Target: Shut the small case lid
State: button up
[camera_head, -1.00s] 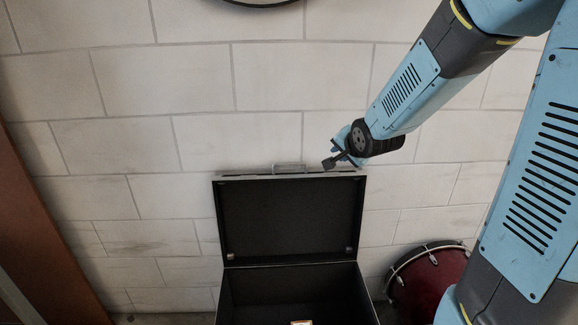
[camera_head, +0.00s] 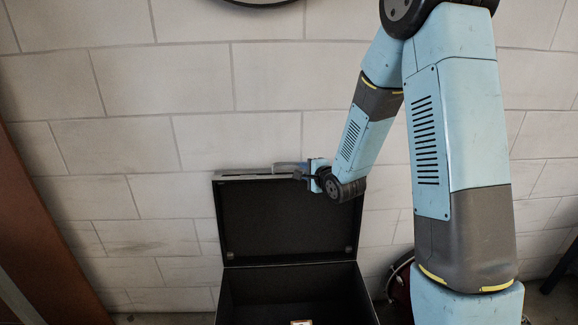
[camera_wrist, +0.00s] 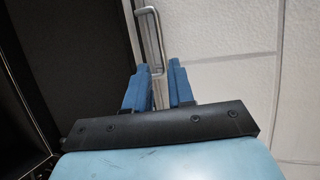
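The small case (camera_head: 290,292) is black and stands open against the wall. Its lid (camera_head: 285,222) is upright, with the lid's dark inner face towards the head camera. A metal handle (camera_wrist: 153,38) sits on the lid's top edge. My gripper (camera_head: 308,176) is at the right part of that top edge, by the handle. In the wrist view my two blue fingers (camera_wrist: 159,82) are apart, with the handle's near end and the lid's edge showing between them. I cannot tell whether they touch it.
A pale block wall (camera_head: 120,90) is right behind the lid. A red drum (camera_head: 402,282) stands right of the case, mostly hidden by my arm. A small light object (camera_head: 301,323) shows inside the case at the bottom of the view. A brown panel (camera_head: 45,240) is at the left.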

aim_at(289, 164)
jog(key=x, duration=1.1)
jog(key=shift+w+f, duration=0.15)
jog(key=shift+w, duration=0.2)
jog(key=shift+c, duration=0.3)
grip_shut()
